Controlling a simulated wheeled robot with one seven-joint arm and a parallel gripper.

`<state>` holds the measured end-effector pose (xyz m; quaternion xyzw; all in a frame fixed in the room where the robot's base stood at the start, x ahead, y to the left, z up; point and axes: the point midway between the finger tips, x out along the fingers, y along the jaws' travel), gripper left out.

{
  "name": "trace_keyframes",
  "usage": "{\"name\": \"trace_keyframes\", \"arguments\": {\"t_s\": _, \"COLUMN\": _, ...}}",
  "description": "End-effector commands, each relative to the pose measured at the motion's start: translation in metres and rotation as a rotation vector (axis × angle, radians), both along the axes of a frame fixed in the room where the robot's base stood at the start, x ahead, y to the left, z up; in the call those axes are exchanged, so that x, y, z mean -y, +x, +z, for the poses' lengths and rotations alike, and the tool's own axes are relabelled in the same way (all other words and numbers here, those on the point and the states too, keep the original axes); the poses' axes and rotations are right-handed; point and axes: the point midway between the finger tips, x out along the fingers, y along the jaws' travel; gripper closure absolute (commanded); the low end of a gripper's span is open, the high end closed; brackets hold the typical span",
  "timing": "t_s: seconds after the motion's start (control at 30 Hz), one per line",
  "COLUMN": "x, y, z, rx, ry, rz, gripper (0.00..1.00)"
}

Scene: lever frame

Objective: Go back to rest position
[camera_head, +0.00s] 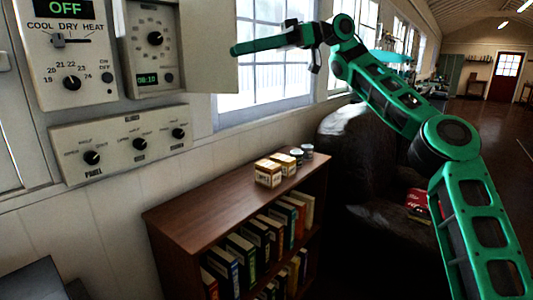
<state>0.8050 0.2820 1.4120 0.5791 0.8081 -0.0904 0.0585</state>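My gripper (234,50) is at the end of my green arm, raised at the upper middle of the view. It points left, in front of the window and the edge of an open cream door. The fingers line up in this view, so I cannot tell whether they are apart. I see nothing held at the tips. On the wall at left is a control unit (88,92) reading OFF, with a COOL DRY HEAT lever (59,41) and a dial below.
A timer box (137,47) reading 08:10 has its cream door (205,70) open. Below is a three-knob panel (115,145). A wooden bookshelf (205,208) bears small boxes (268,173) and cans (307,151). A dark armchair (345,175) holds a red item (418,203). Open floor lies far right.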

Motion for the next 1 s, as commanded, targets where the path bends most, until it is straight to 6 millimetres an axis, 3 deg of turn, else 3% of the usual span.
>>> {"name": "trace_keyframes", "arguments": {"t_s": 0.17, "x": -0.037, "y": -0.03, "z": -0.026, "rx": -0.015, "ry": -0.163, "rz": -0.009, "gripper": 0.62}}
{"name": "trace_keyframes", "arguments": {"t_s": 0.27, "x": -0.058, "y": -0.048, "z": -0.052, "rx": -0.031, "ry": -0.289, "rz": -0.029, "gripper": 0.62}}
{"name": "trace_keyframes", "arguments": {"t_s": 0.4, "x": -0.079, "y": -0.07, "z": -0.11, "rx": -0.072, "ry": -0.515, "rz": -0.103, "gripper": 0.62}}
{"name": "trace_keyframes", "arguments": {"t_s": 0.53, "x": -0.074, "y": -0.079, "z": -0.169, "rx": -0.127, "ry": -0.72, "rz": -0.219, "gripper": 0.62}}
{"name": "trace_keyframes", "arguments": {"t_s": 0.67, "x": -0.043, "y": -0.08, "z": -0.224, "rx": -0.192, "ry": -0.901, "rz": -0.37, "gripper": 0.62}}
{"name": "trace_keyframes", "arguments": {"t_s": 0.77, "x": -0.005, "y": -0.079, "z": -0.26, "rx": -0.251, "ry": -1.02, "rz": -0.507, "gripper": 0.62}}
{"name": "trace_keyframes", "arguments": {"t_s": 0.87, "x": 0.045, "y": -0.081, "z": -0.29, "rx": -0.318, "ry": -1.121, "rz": -0.658, "gripper": 0.62}}
{"name": "trace_keyframes", "arguments": {"t_s": 1.0, "x": 0.125, "y": -0.092, "z": -0.321, "rx": -0.425, "ry": -1.225, "rz": -0.885, "gripper": 0.62}}
